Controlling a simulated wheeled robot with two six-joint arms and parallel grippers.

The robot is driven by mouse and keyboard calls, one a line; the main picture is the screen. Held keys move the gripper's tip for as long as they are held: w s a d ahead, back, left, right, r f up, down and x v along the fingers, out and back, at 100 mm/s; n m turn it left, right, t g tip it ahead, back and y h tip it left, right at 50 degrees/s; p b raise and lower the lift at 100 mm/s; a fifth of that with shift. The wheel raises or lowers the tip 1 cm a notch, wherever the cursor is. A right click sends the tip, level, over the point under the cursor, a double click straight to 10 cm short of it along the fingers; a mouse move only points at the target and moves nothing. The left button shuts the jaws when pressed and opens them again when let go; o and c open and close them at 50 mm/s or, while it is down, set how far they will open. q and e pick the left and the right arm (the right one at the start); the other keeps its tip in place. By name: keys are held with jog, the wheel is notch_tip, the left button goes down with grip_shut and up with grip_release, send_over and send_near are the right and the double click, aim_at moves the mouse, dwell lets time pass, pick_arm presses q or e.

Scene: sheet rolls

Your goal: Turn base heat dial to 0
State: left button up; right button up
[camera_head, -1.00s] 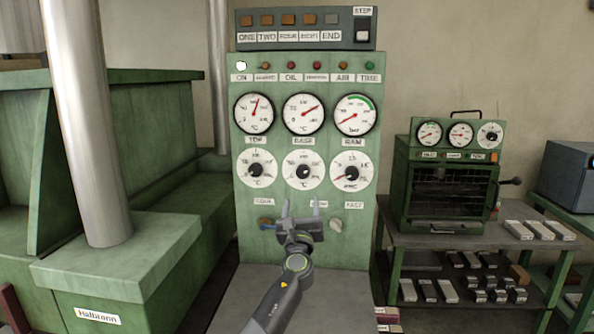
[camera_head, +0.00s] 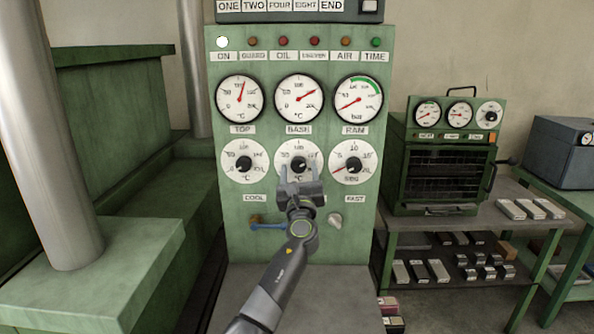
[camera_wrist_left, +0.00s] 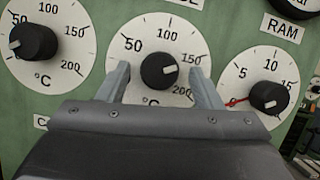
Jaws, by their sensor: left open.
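The base heat dial is a black knob (camera_head: 298,165) on a white round scale under the BASE gauge. In the left wrist view the knob (camera_wrist_left: 159,70) sits in the middle, its white mark pointing right, near 150. My left gripper (camera_head: 298,172) is open in front of the dial's lower part. In the left wrist view its two fingers (camera_wrist_left: 160,77) stand left and right of the knob, with gaps to it. I cannot tell how far the fingertips are from the panel. My right gripper is not in view.
A similar dial (camera_head: 244,163) is to the left and a RAM-side dial (camera_head: 353,163) to the right. Below are a blue lever (camera_head: 268,226) and a light knob (camera_head: 335,219). A green oven (camera_head: 440,170) stands on the right bench.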

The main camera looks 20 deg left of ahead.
pick_arm(q)
jog(key=shift+c, duration=1)
jog(key=c, duration=0.8)
